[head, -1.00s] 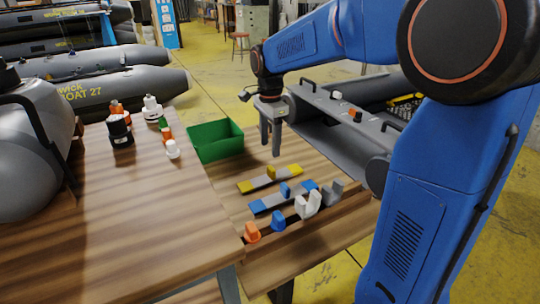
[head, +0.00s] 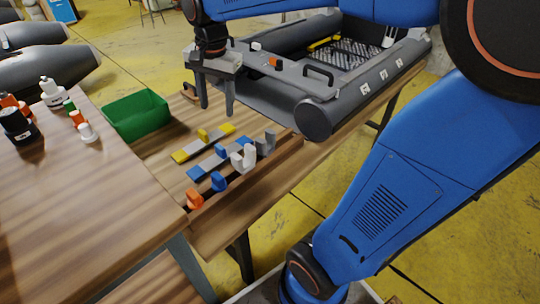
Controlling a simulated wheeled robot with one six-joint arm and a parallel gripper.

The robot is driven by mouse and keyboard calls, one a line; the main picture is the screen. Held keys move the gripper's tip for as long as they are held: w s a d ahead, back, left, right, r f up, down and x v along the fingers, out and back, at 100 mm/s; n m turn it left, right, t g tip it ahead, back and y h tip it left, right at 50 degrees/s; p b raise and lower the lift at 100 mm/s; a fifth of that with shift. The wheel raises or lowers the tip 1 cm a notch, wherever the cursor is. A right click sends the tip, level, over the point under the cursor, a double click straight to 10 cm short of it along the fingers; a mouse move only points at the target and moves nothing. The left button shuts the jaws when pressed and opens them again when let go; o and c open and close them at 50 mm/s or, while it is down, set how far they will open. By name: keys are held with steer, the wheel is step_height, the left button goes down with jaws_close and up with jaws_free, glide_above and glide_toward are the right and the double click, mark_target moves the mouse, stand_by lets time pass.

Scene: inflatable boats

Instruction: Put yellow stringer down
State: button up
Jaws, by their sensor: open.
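The yellow stringer (head: 187,154) is a flat grey bar with yellow ends and a small upright yellow tab at its middle. It lies on the wooden table, behind a similar bar with blue ends. My gripper (head: 217,110) hangs pointing down above the table, just beyond the yellow stringer. Its two fingers are apart with nothing between them. A gap shows between the fingertips and the stringer.
The blue-ended bar (head: 205,167) lies in front. A wooden ledge (head: 265,168) holds orange, blue, white and grey pieces. A green bin (head: 135,118) stands left, near bottles. A grey inflatable boat (head: 320,113) lies to the right.

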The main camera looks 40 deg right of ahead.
steer(key=s+n, duration=0.2)
steer(key=s, duration=0.2)
steer(key=s+d+f+n+t, duration=0.1)
steer(key=s+n, duration=0.1)
steer(key=s, duration=0.1)
steer(key=s+d+f+n+t, duration=0.1)
steer(key=s, duration=0.3)
steer(key=shift+s+d+n, duration=0.25)
steer(key=shift+s+n, duration=0.05)
steer(key=shift+n, duration=0.1)
steer(key=s+d+f+n+t, duration=0.1)
steer(key=s+f+n, duration=0.3)
steer(key=s, duration=0.4)
steer(key=shift+d+f+n, duration=0.15)
steer(key=shift+f+n, duration=0.2)
steer(key=shift+n, duration=0.15)
steer(key=shift+s, duration=0.1)
